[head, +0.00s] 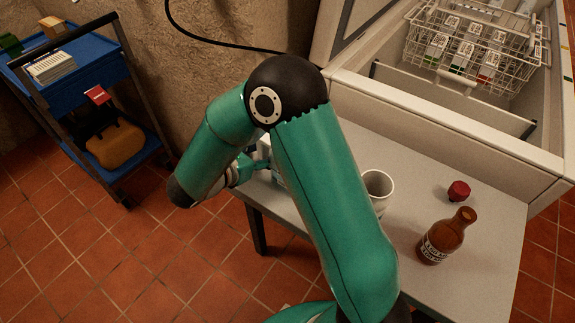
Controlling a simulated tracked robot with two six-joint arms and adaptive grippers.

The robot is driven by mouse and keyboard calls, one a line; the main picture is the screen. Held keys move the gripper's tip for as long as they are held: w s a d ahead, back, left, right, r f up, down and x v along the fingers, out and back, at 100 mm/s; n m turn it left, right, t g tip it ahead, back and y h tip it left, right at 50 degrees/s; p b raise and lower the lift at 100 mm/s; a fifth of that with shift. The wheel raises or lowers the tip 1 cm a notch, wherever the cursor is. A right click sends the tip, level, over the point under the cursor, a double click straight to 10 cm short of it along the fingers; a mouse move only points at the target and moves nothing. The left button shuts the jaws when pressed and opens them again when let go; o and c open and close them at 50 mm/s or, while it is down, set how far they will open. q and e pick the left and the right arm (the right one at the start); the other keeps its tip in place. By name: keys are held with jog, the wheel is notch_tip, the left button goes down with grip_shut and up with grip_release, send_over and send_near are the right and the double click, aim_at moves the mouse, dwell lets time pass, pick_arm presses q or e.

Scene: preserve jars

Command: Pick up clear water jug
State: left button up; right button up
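No clear water jug can be made out in the head view. A teal arm of mine crosses the middle and hides part of the pale table (485,215). Its wrist bends back behind the upper link at the table's left end. A small pale patch shows there, too covered to identify. The fingers of this arm are hidden, so I cannot tell what they hold. My other gripper does not show. A white cup (378,186) stands upright just right of the arm.
A brown labelled bottle (442,240) and a red cap (458,191) are on the table's right part. Behind is an open pale chest (440,125) with a wire basket (480,45). A blue cart (88,57) stands at left on the tiled floor (130,255).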

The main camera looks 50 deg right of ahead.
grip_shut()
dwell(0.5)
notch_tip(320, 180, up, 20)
jog(key=p, duration=0.3)
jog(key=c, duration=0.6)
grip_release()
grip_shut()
